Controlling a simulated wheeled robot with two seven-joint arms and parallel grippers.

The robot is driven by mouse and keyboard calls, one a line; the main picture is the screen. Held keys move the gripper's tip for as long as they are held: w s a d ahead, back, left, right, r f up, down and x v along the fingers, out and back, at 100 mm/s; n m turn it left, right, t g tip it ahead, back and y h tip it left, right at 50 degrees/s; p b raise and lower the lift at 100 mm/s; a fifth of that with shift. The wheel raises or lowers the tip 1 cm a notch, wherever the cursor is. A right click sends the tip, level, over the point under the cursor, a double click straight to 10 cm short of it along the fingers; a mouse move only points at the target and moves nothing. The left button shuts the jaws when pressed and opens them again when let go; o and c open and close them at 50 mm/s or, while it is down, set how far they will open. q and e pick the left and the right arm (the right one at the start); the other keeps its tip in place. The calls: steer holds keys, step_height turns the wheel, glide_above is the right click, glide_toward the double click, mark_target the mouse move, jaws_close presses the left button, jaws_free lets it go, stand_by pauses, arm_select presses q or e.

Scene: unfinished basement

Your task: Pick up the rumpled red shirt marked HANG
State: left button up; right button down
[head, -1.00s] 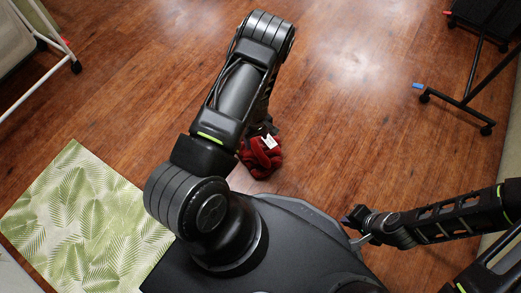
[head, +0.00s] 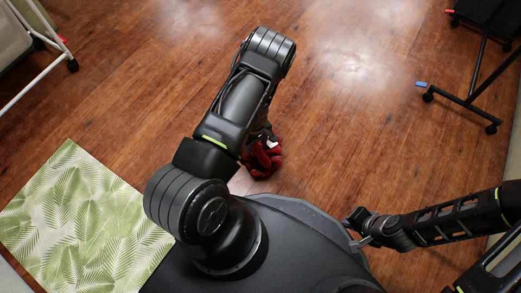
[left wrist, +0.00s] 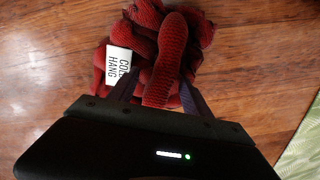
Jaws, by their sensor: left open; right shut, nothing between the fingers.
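The rumpled red shirt (head: 264,160) lies bunched on the wooden floor just beyond my base, partly hidden by my left arm. My left gripper (head: 262,136) is right over the shirt. In the left wrist view its open fingers reach down on both sides of a raised red fold, their tips hidden in the cloth. My right gripper (head: 358,226) is shut and empty, off to the right beside my base.
A green leaf-patterned mat (head: 75,220) lies at the left. A white wheeled rack (head: 35,75) stands at the upper left and a black wheeled stand (head: 465,100) at the upper right. The floor between them is mostly clear.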

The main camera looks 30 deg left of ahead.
arm_select(q)
steer(key=shift+f+b, duration=0.2)
steer(key=shift+b, duration=0.1)
stand_by(0.9)
steer(key=shift+c, duration=0.3)
jaws_close()
stand_by(0.3)
stand_by(0.8)
